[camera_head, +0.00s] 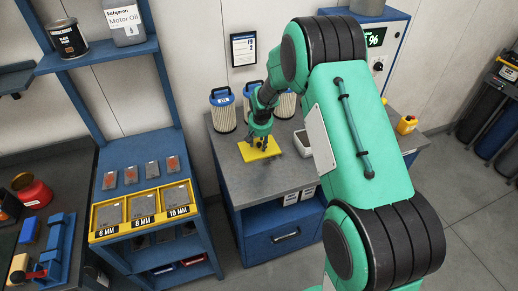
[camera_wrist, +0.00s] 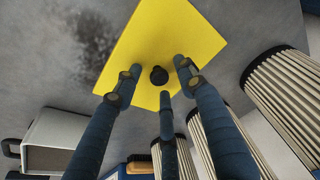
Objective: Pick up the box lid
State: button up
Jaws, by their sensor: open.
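The box lid (camera_head: 248,149) is a flat yellow plate lying on the grey top of the blue cabinet in the head view. In the wrist view the yellow lid (camera_wrist: 188,32) has a small black knob (camera_wrist: 159,75) on it. My gripper (camera_head: 260,141) is over the lid, pointing down. In the wrist view my gripper (camera_wrist: 159,82) has its three dark blue fingers spread around the knob, with gaps between the fingertips and the knob. The gripper is open and holds nothing. I cannot tell whether the fingertips touch the lid.
Pleated filter cylinders (camera_head: 222,110) stand behind and beside the lid, close to my gripper. A white bin (camera_head: 303,143) stands to its right. A yellow bottle (camera_head: 406,125) is farther right. The front of the cabinet top (camera_head: 265,182) is clear. A blue shelf (camera_head: 150,148) with labelled yellow trays stands left.

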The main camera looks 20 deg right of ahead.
aim_at(259, 144)
grip_shut()
jog(key=shift+r, duration=0.1)
dwell(0.4)
jog(key=shift+r, duration=0.65)
notch_tip(259, 144, up, 2)
jog(key=shift+r, duration=0.15)
jog(key=s+a+r, duration=0.1)
jog(key=s, duration=1.5)
jog(key=shift+a+r+p, duration=0.15)
jog(key=shift+a+p, duration=0.25)
jog(key=shift+p, duration=0.05)
jog(key=shift+w, duration=0.1)
